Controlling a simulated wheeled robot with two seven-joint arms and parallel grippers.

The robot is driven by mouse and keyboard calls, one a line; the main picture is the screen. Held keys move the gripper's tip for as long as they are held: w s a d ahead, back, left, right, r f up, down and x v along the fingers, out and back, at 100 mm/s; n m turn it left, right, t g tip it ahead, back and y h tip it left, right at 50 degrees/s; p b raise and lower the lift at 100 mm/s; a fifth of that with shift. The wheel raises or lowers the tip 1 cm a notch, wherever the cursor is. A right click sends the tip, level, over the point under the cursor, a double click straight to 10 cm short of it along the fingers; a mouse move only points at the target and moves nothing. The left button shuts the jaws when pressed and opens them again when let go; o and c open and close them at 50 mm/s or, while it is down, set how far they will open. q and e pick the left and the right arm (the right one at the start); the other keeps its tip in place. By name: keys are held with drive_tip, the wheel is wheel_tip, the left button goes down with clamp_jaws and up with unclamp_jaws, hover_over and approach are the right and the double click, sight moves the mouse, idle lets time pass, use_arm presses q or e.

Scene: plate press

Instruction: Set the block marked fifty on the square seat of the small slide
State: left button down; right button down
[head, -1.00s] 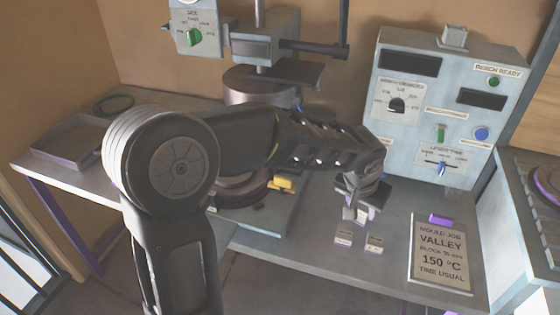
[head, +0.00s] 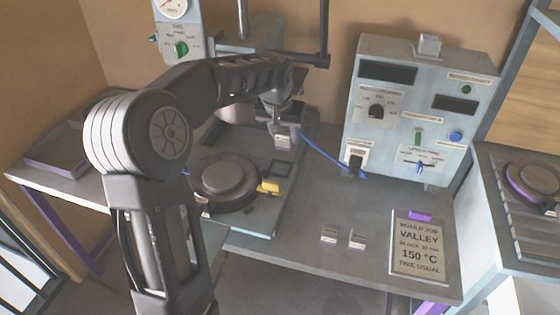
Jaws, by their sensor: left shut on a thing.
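My left gripper (head: 281,124) is shut on a small pale block (head: 283,142) with a purplish lower edge. It holds the block above the right part of the press base (head: 259,226). The marking on the held block is too small to read. A dark square outline (head: 281,169), perhaps the slide's square seat, lies on the base just below the block in the picture. Two similar small blocks, a left one (head: 329,235) and a right one (head: 357,240), stand on the bench. Their markings are also unreadable. My right gripper is not in view.
A round dark mould (head: 223,182) with a yellow tab (head: 268,187) sits on the press base. A blue cable (head: 322,154) runs to the control box (head: 417,112). A job card (head: 419,246) lies at the right. The bench between box and blocks is clear.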

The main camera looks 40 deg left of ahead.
use_arm(q)
drive_tip(key=shift+a+r, duration=0.4)
drive_tip(key=shift+a, duration=0.35)
drive_tip(key=shift+f, duration=0.1)
drive_tip(key=shift+f+p, duration=0.4)
drive_tip(key=shift+f, duration=2.7)
wheel_tip(320, 180, down, 4)
drive_tip(key=shift+r+p, duration=0.2)
drive_tip(key=shift+p, duration=0.15)
